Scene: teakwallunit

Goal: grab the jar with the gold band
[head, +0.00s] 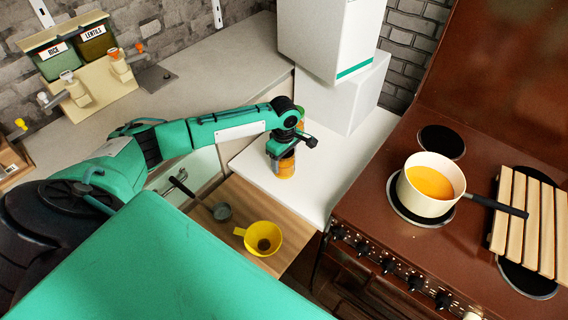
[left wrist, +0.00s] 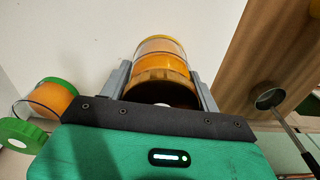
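A jar with orange contents and a gold-brown band (left wrist: 160,68) stands between the two fingers of my left gripper in the left wrist view. In the head view its orange lower part (head: 285,169) shows below my left gripper (head: 281,150), on the white counter. The fingers lie along both sides of the jar, very near it; whether they press on it I cannot tell. The jar's near end is partly hidden by the gripper body. My right gripper is not in view.
An orange jar with a green lid (left wrist: 52,95) and another green lid (left wrist: 22,135) are left of my gripper in the wrist view. White boxes (head: 340,95) stand behind. A pot (head: 418,203) is on the stove.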

